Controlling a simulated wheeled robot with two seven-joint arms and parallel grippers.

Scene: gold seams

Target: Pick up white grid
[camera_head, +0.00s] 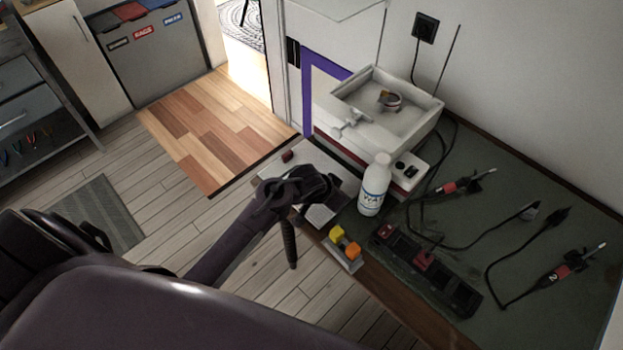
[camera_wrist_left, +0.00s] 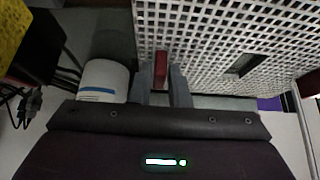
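The white grid (camera_wrist_left: 215,45), a panel full of square holes, fills the upper part of the left wrist view. It has a dark rectangular opening right of its middle. In the head view, a pale flat surface (camera_head: 326,161) lies around my left gripper (camera_head: 318,190), which hides part of it; the holes cannot be made out there. In the left wrist view, the two grey fingers of that gripper (camera_wrist_left: 164,88) stand apart at the grid's near edge. A narrow red piece (camera_wrist_left: 160,68) shows between them; I cannot tell if they grip it. My right gripper is not in view.
A white bottle (camera_head: 375,184) stands close right of my left gripper. Yellow (camera_head: 337,233) and orange (camera_head: 352,250) blocks sit at the bench's front edge. A white basin (camera_head: 388,105) stands behind. Cabled tools (camera_head: 467,186) and a dark rack (camera_head: 428,268) occupy the green bench at right.

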